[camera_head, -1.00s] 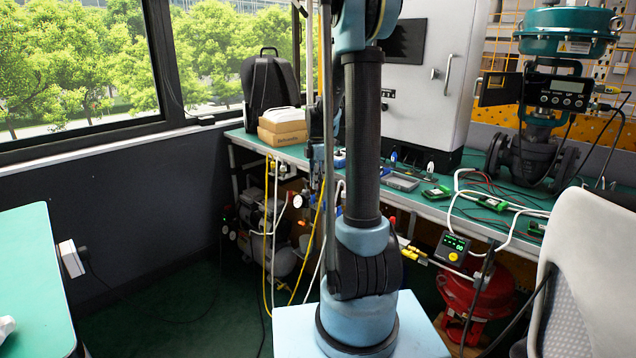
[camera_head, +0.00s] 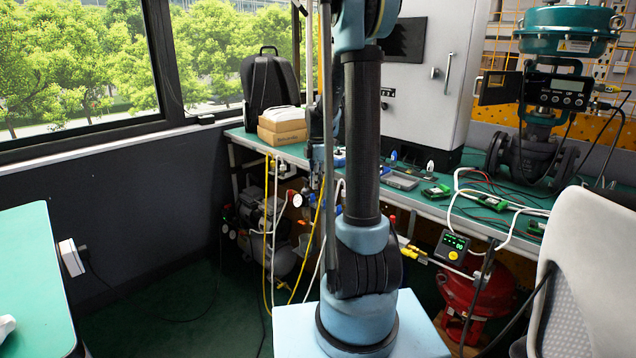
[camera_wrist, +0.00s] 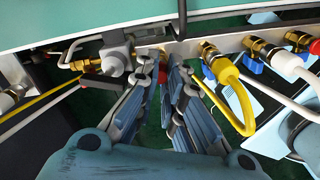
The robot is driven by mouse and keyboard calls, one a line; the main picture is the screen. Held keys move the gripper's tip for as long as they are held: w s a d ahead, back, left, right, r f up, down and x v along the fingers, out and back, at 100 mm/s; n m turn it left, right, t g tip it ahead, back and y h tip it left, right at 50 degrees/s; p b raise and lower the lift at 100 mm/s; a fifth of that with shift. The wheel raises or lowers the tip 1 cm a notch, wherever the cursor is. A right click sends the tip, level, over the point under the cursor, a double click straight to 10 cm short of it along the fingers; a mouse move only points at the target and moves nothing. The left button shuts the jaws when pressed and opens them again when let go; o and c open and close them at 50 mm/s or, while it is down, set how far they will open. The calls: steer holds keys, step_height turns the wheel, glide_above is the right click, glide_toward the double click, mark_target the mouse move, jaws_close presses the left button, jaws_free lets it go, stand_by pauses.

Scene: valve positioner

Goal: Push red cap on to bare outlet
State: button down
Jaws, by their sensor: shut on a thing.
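In the wrist view my gripper (camera_wrist: 163,76) reaches up from the bottom of the picture, with its fingertips at the metal manifold bar (camera_wrist: 190,47). It is shut on a small red cap (camera_wrist: 162,70), of which only a sliver shows between the fingers. The cap is close under the bar. The outlet in front of it is hidden by the cap and fingertips, so I cannot tell whether they touch. In the head view my gripper is mostly hidden behind my arm, by the bench's front edge.
Right of my gripper, a brass fitting (camera_wrist: 213,52) carries a yellow hose (camera_wrist: 235,97), beside a white hose (camera_wrist: 288,66) and another red piece (camera_wrist: 315,47). A grey block-shaped fitting (camera_wrist: 116,54) is close on the left. The green bench top (camera_wrist: 70,22) lies beyond the bar.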

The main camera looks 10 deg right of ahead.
steer(key=shift+f, duration=0.35)
steer(key=c, duration=1.6)
jaws_free()
steer(key=shift+c, duration=0.2)
step_height(320, 180, up, 11)
steer(key=s+r+m, duration=0.2)
steer(key=s+m, duration=0.3)
steer(key=s, duration=0.4)
steer(key=s+f+m, duration=0.4)
steer(key=s+m, duration=0.1)
steer(key=s, duration=0.3)
steer(key=s+f+m+t, duration=0.1)
steer(key=s+f+m, duration=0.3)
steer(key=s, duration=0.5)
steer(key=s+f+m+t, duration=0.1)
steer(key=s+f+m, duration=0.4)
steer(key=s, duration=0.3)
steer(key=shift+s+d+m, duration=0.2)
steer(key=shift+s+m, duration=0.2)
steer(key=shift+m, duration=0.4)
